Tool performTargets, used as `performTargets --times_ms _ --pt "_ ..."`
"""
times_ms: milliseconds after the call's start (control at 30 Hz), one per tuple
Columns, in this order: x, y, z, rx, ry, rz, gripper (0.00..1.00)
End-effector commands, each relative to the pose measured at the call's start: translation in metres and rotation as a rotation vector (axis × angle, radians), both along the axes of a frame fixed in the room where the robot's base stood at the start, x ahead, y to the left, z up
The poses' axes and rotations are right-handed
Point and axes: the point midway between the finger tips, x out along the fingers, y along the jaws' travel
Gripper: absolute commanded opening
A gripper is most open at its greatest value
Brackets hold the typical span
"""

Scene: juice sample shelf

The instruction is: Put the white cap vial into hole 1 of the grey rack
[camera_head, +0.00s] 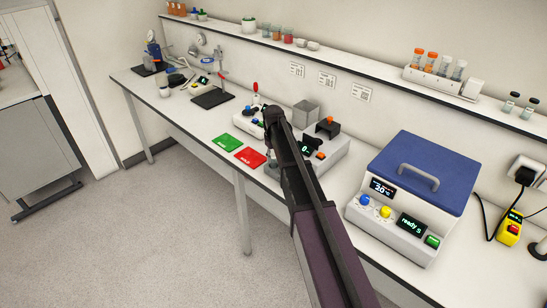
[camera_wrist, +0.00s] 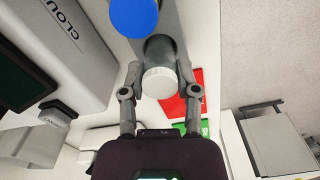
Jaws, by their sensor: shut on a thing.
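The white cap vial (camera_wrist: 160,82) is between the fingers of my gripper (camera_wrist: 160,76) in the wrist view, its round white cap facing the camera. A grey cylindrical part shows just behind the cap; I cannot tell if it is the vial's body or a part of a device. In the head view my gripper (camera_head: 270,118) is above the bench beside a white device, and the vial is hidden behind my arm. I cannot clearly identify the grey rack; a pale rack (camera_head: 440,83) with orange and white capped tubes stands on the wall shelf.
A large blue disc (camera_wrist: 134,14) lies close beyond the vial. A white device with a dark screen (camera_wrist: 22,83) is at left. Red (camera_head: 250,157) and green (camera_head: 223,142) mats lie on the bench. A blue-lidded machine (camera_head: 418,172) stands at right.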

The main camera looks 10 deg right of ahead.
Motion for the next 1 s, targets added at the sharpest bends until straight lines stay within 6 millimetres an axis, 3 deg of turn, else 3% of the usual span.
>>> performTargets --times_ms 733,767,800,867,1000 --pt "0.0000 0.0000 -0.0090 0.000 0.000 0.000 0.00" --pt "0.0000 0.0000 -0.0090 0.000 0.000 0.000 0.50" --pt "0.0000 0.0000 -0.0090 0.000 0.000 0.000 0.62" --pt "0.0000 0.0001 -0.0090 0.000 0.000 0.000 0.80" --pt "0.0001 0.0001 -0.0090 0.000 0.000 0.000 0.81"
